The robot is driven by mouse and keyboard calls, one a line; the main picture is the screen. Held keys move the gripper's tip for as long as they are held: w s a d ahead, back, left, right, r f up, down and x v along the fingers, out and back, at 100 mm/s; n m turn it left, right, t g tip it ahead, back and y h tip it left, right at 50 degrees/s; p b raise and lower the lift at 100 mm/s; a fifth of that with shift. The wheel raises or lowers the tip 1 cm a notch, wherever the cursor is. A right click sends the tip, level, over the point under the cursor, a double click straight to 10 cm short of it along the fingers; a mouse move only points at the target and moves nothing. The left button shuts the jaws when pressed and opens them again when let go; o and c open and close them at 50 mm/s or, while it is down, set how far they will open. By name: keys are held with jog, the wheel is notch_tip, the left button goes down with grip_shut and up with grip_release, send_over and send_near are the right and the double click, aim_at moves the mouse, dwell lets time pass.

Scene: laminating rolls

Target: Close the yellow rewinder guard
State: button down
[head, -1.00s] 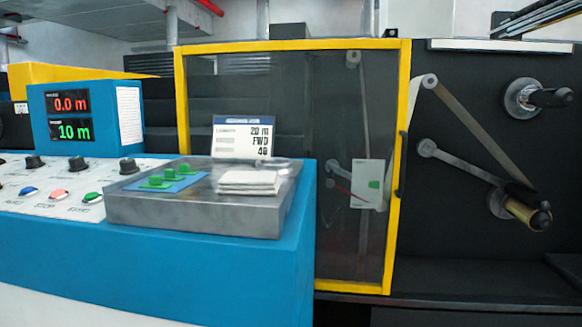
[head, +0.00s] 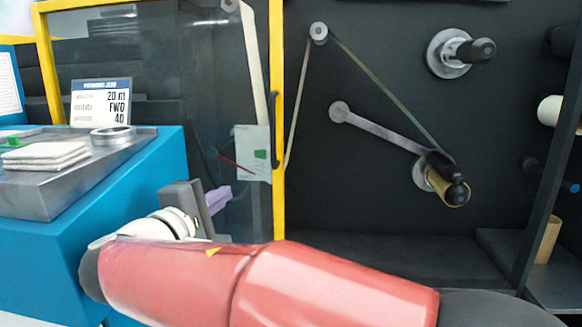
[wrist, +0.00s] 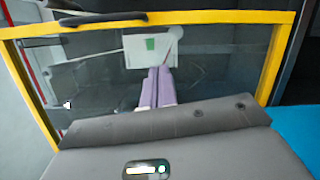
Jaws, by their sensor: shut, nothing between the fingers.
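The yellow rewinder guard (head: 279,205) is a clear panel in a yellow frame. It stands left of the web rollers and spindles, which are uncovered. Its black handle (head: 274,125) is on the right upright. In the wrist view the guard's yellow frame (wrist: 220,18) crosses the top, with the handle (wrist: 103,20) on it. My gripper (head: 219,198) has lavender fingers, shut and empty, in front of the panel, left of and below the handle. In the wrist view the fingers (wrist: 157,75) point at the panel, apart from the handle. Whether they touch the panel I cannot tell.
The blue console (head: 110,190) with its metal tray stands at the left, close to my arm. An upper spindle (head: 462,52) and a lower spindle with a gold core (head: 440,180) stick out at the right. A dark post (head: 548,150) stands farther right.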

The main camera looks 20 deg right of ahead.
aim_at(252, 165)
jog(key=shift+t, duration=0.3)
jog(key=x, duration=0.3)
jog(key=p+x, duration=0.1)
jog(key=x, duration=0.2)
jog(key=r+x, duration=0.1)
jog(key=x, duration=0.3)
jog(key=shift+w+a, duration=0.25)
jog(key=shift+w, duration=0.05)
jog(key=d, duration=0.1)
jog(key=s+d, duration=0.1)
jog(key=d, duration=0.1)
jog(key=shift+s+r+p, duration=0.2)
jog(key=shift+r+p, duration=0.1)
jog(key=shift+p, duration=0.1)
jog(key=shift+s+d, duration=0.15)
jog(key=shift+d, duration=0.05)
